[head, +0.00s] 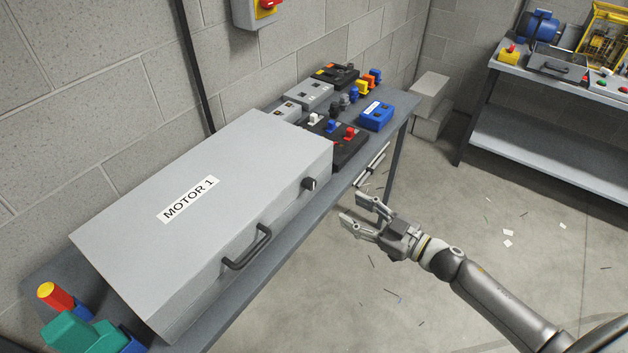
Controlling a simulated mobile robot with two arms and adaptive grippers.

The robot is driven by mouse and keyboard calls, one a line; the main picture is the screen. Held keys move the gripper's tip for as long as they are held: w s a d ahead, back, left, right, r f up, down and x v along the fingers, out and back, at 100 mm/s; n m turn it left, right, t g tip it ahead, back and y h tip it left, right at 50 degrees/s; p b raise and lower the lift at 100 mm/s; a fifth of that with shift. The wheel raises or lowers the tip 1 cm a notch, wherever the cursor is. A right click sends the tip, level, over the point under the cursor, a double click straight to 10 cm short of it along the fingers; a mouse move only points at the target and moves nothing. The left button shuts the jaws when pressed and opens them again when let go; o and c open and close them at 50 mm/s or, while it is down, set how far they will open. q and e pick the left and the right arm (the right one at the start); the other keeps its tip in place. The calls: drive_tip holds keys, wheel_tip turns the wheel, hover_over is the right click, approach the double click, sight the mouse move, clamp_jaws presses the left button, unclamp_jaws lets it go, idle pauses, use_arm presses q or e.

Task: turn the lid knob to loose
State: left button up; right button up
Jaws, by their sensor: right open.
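A large grey box (140,205) with a label reading "MOTOR 1" lies on the bench at the left, its lid shut. A small black lid knob (309,184) sits on the box's front face near its right end. A black handle (247,247) is on the same face, left of the knob. My right gripper (351,209) is open and empty, in front of the bench and to the right of the knob, apart from it. Its fingers point left towards the box. I cannot tell which way the knob is turned. My left gripper is not in view.
Behind the box, the bench (394,123) holds several switches and terminal blocks and a blue case (376,116). A teal object (75,333) and a red-yellow one (55,296) stand at the near left. A second bench (540,139) is at the back right. The floor between is open.

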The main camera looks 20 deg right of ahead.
sight(314, 187)
drive_tip(key=shift+n+y, duration=0.5)
drive_tip(key=shift+y, duration=0.1)
drive_tip(key=w+a+r, duration=0.1)
drive_tip(key=w+a, duration=0.1)
drive_tip(key=w+a+r+p, duration=0.1)
drive_tip(key=w+a, duration=0.1)
drive_tip(key=w, duration=0.1)
drive_tip(key=w+a+p, duration=0.1)
drive_tip(key=w+a, duration=0.1)
drive_tip(key=a, duration=0.1)
drive_tip(key=shift+w+r, duration=0.15)
drive_tip(key=shift+r, duration=0.25)
drive_tip(key=shift+w+a+f, duration=0.1)
drive_tip(key=shift+w+a, duration=0.25)
drive_tip(key=shift+w, duration=0.15)
drive_tip(key=c, duration=1)
